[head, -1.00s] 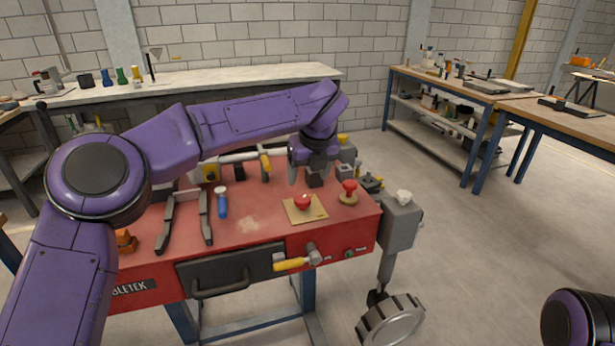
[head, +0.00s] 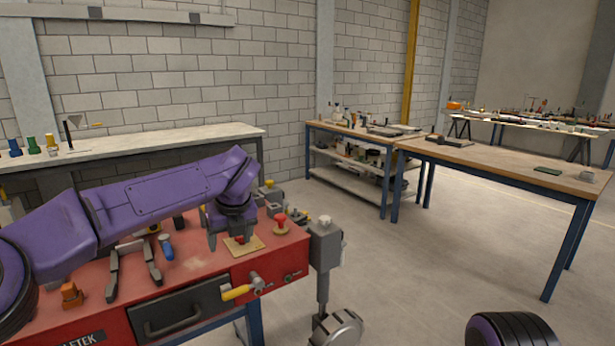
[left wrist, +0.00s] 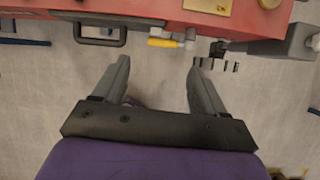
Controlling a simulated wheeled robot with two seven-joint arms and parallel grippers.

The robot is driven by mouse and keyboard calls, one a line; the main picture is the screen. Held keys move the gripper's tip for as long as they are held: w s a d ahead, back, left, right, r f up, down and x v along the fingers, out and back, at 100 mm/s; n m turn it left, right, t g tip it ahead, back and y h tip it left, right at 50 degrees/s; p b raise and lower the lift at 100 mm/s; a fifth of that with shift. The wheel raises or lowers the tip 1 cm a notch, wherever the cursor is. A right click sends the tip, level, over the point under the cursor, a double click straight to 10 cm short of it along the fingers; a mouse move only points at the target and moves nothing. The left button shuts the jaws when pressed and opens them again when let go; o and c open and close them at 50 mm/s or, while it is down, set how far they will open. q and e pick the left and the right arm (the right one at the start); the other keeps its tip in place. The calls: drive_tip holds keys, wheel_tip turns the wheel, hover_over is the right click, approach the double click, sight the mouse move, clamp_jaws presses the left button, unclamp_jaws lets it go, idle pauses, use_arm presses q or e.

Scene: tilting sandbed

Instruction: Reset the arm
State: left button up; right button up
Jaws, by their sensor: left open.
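My left purple arm reaches in from the left in the head view, across the red bench (head: 205,282). Its gripper (head: 226,243) points down, open and empty. In the head view one finger overlaps the small tan board (head: 256,244) and partly covers the red button on it. In the left wrist view the spread fingers (left wrist: 158,66) have only floor between them, with the bench's front edge beyond. My right arm shows only as a purple rounded part at the bottom right; its gripper is out of view.
On the bench are a blue-handled tool (head: 167,247), black tongs-like bars (head: 112,275), an orange block (head: 71,293) and a red knob (head: 281,224). A yellow-handled valve (head: 238,292) and a drawer handle (head: 172,322) stick out in front.

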use_arm(q)
wheel_tip(320, 180, down, 10)
drive_tip(key=w+a+f+m+t+y, duration=0.15)
drive_tip(key=m+t+y, duration=0.25)
drive_tip(key=m, duration=0.7)
drive_tip(key=s+a+f+m+t+h, duration=0.1)
drive_tip(key=s+f+m, duration=0.4)
drive_tip(key=f+m, duration=0.3)
drive_tip(key=s+a+f+m+t, duration=0.1)
drive_tip(key=s+f+m, duration=0.4)
drive_tip(key=f, duration=0.5)
drive_tip(key=s+a+f+m+g, duration=0.2)
drive_tip(key=s+f, duration=0.3)
drive_tip(key=s, duration=0.6)
drive_tip(key=s+a+f+m+g+h, duration=0.1)
drive_tip(key=s+a+f+m, duration=0.3)
drive_tip(key=s, duration=0.7)
drive_tip(key=s+a+f+m+g+h, duration=0.1)
drive_tip(key=s+a+f+m+g, duration=0.2)
drive_tip(key=s, duration=0.9)
wheel_tip(320, 180, down, 3)
drive_tip(key=shift+a+r+m+g, duration=0.2)
drive_tip(key=shift+a+m+g, duration=0.15)
drive_tip(key=shift+m, duration=0.85)
